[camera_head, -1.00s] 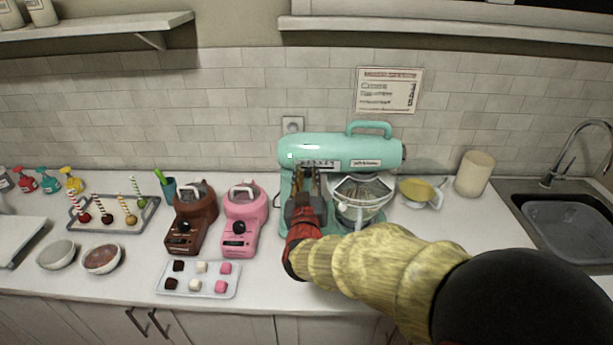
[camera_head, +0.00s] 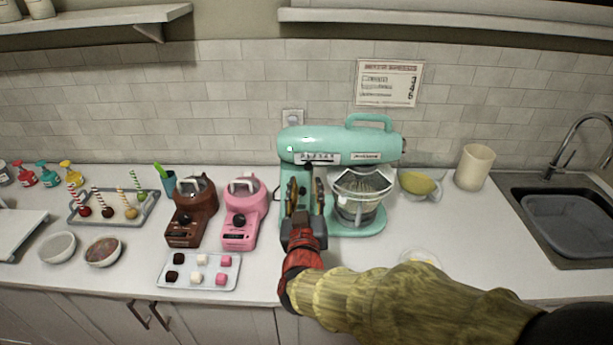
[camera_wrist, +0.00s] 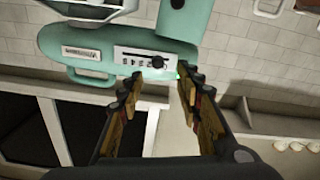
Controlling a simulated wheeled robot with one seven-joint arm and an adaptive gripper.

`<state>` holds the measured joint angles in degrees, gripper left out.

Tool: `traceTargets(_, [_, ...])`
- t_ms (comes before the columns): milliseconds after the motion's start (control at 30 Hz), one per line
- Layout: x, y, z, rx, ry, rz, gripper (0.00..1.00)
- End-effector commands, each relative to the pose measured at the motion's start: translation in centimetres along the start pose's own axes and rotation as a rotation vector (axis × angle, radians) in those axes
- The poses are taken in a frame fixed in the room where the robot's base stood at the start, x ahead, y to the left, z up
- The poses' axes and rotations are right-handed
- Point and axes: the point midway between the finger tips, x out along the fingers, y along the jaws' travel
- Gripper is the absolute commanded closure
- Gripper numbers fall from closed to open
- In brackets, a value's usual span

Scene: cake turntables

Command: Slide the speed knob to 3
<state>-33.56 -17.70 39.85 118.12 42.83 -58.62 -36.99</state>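A teal stand mixer (camera_head: 345,143) stands against the tiled wall. Its pale speed panel (camera_head: 317,158) is on the front of the head, left of centre; the marks are too small to read there. In the wrist view, where the mixer appears turned over, the panel (camera_wrist: 130,61) has a dark slot with a black knob (camera_wrist: 158,62) toward its right end. My gripper (camera_head: 305,184) is open and empty, just below the panel. In the wrist view its fingertips (camera_wrist: 161,80) are apart, with the knob between and beyond them.
A pink machine (camera_head: 243,218) and a brown one (camera_head: 190,222) stand to the left, with a tray of cubes (camera_head: 207,285) in front. A notice (camera_head: 389,82) hangs on the wall.

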Motion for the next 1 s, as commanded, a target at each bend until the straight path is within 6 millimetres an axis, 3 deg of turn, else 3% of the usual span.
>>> traceTargets(100, [-2.0, -0.1, 0.0, 0.001, 0.001, -0.002, 0.65])
traceTargets(300, [-3.6, 0.0, 0.0, -0.001, 0.0, -0.001, 0.65])
traceTargets(867, [-3.8, 0.0, 0.1, 0.016, -0.003, -0.002, 0.65])
traceTargets(1000, [-4.0, -2.4, 2.6, 0.075, -0.098, -0.088, 0.65])
